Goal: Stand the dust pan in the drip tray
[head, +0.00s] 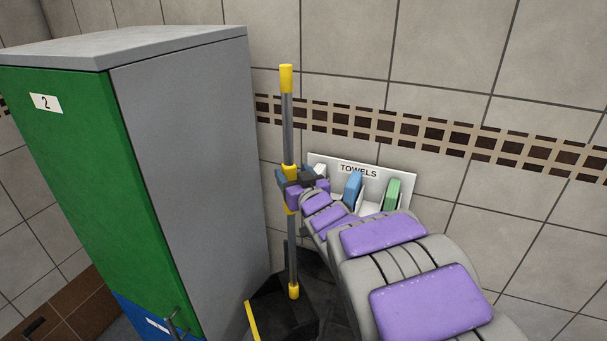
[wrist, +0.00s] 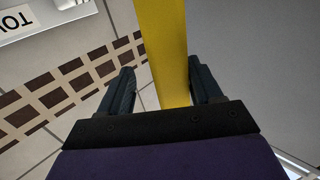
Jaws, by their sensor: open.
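The dust pan has a long upright grey handle (head: 287,120) with yellow grips and a black pan (head: 285,312) with a yellow edge low in the head view. My gripper (head: 290,180) is at the yellow grip around mid-handle. In the wrist view the yellow grip (wrist: 163,45) passes between the two dark fingers of my gripper (wrist: 165,85). The jaws are open, with a gap showing on the left side; the right finger looks close to the grip. I cannot make out the drip tray in either view.
A tall grey cabinet (head: 190,150) with a green door marked 2 and a blue lower door stands left of the handle. A white towels rack (head: 358,170) with several folded towels is on the tiled wall behind my arm. Tiled wall fills the right.

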